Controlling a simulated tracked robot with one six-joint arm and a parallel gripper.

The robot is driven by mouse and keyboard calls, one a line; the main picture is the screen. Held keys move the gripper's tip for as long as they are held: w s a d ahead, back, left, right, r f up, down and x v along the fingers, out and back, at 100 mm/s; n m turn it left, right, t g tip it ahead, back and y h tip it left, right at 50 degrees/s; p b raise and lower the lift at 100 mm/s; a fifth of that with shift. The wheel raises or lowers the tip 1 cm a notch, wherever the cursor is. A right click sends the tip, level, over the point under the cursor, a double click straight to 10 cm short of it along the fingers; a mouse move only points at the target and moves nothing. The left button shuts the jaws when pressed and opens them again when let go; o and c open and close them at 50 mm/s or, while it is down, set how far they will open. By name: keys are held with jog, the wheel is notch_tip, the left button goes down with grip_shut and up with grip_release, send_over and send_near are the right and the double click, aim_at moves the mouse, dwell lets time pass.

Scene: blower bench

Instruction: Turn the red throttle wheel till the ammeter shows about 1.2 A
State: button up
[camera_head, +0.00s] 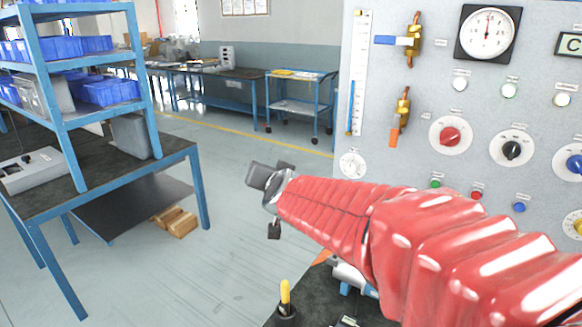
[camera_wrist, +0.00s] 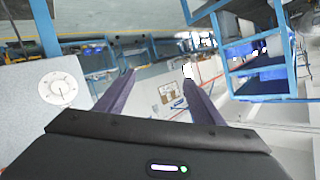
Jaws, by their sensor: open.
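I cannot make out a red throttle wheel for certain. A red knob (camera_head: 450,136) on a white dial shows on the grey panel, and my red-sleeved arm covers the panel's lower part. A round white gauge (camera_head: 488,33) with a needle is at the panel's top; I cannot read whether it is the ammeter. My gripper (camera_head: 268,190) is in the free space left of the panel, apart from it. In the wrist view my gripper (camera_wrist: 158,70) is open, with nothing between its two fingers.
The panel (camera_head: 395,15) also carries a black knob (camera_head: 512,149), a blue-handled valve (camera_head: 398,41), an orange-handled valve (camera_head: 398,120) and a small white dial (camera_head: 352,164), perhaps the wrist view's dial (camera_wrist: 61,88). A blue shelf bench (camera_head: 165,150) stands left.

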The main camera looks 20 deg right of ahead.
jog(key=s+a+f+n+g+y, duration=0.25)
jog(key=s+a, duration=0.25)
jog(key=s, duration=0.3)
jog(key=s+d+f+n+g, duration=0.1)
jog(key=s+f+n+g, duration=0.1)
jog(key=s, duration=0.9)
jog(key=s+d+f+n+g, duration=0.1)
jog(key=s+f+n+g, duration=0.1)
jog(key=s+f+g, duration=0.2)
jog(key=s+f, duration=0.3)
jog(key=s, duration=0.5)
jog(key=shift+s+h, duration=0.25)
jog(key=shift+h, duration=0.1)
